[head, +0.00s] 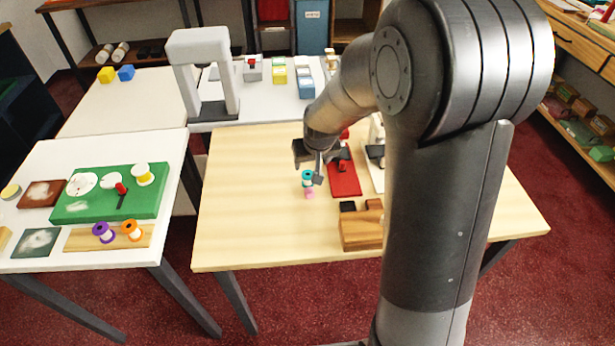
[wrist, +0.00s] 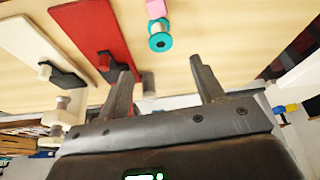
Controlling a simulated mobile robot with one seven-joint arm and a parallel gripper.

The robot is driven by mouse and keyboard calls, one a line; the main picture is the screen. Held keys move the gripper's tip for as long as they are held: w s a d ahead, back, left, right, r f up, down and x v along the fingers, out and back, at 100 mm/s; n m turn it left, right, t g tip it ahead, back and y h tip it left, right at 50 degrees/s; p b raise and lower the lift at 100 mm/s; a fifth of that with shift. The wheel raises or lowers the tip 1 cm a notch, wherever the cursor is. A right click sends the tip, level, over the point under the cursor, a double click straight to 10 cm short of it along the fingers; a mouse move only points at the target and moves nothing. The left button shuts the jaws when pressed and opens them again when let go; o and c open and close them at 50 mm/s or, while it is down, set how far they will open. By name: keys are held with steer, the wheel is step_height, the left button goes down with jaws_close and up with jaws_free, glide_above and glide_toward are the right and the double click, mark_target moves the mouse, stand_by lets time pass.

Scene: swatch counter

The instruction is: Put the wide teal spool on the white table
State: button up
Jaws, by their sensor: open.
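A teal spool (head: 307,176) with a pale middle stands on the light wood table (head: 240,200), beside a pink object (head: 310,194). In the wrist view the teal spool (wrist: 160,42) lies beyond the gap between my fingers, with the pink piece (wrist: 156,8) against or close to it. My gripper (head: 308,166) is open and empty, close to the spool and partly overlapping it in the head view. Both fingers of the gripper (wrist: 160,72) show apart in the wrist view. A white table (head: 70,153) stands at the left.
The white table carries a green board (head: 70,208) with spools, a wooden strip (head: 77,240) with purple and orange spools, and dark tiles. A red board (head: 344,180) and wooden block (head: 361,230) are right of the teal spool. A white arch-shaped device (head: 200,45) stands behind.

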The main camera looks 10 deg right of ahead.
mark_target(308, 174)
steer(key=shift+s+x, duration=0.1)
steer(key=shift+x, duration=2.55)
steer(key=shift+s+x, duration=0.15)
steer(key=shift+x, duration=2.55)
steer(key=shift+c, duration=0.2)
steer(key=c, duration=1.1)
